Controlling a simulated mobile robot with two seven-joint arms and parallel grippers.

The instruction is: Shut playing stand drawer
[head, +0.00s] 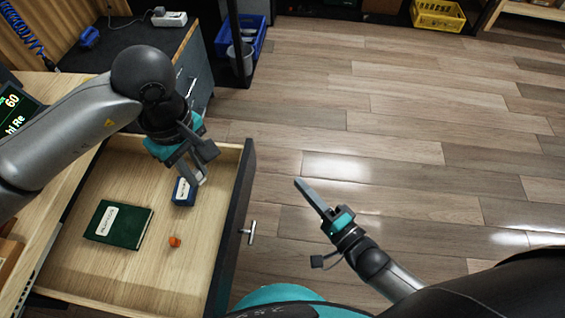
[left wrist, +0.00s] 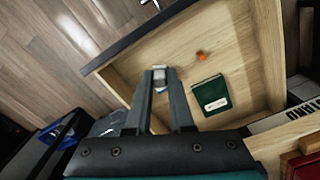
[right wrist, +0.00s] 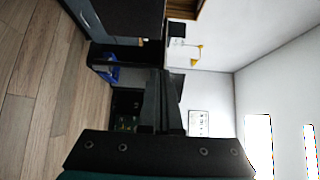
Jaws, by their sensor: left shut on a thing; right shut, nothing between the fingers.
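The playing stand drawer (head: 232,235) is pulled open, with its dark front and metal handle (head: 252,233) facing the floor. Inside lie a green book (head: 118,225) and a small orange thing (head: 174,242); both also show in the left wrist view. My left gripper (head: 200,178) is inside the drawer near its far side, shut on a small blue box (head: 183,192) with a pale label. The fingers partly hide the box in the left wrist view. My right gripper (head: 312,195) is shut and empty over the floor, right of the drawer front and apart from it.
The wooden stand top (head: 65,90) runs along the left. A dark cabinet (head: 190,70) stands beyond the drawer, with a blue crate (head: 250,38) and a grey bin (head: 240,60) near it. The wooden floor (head: 400,130) right of the drawer is clear.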

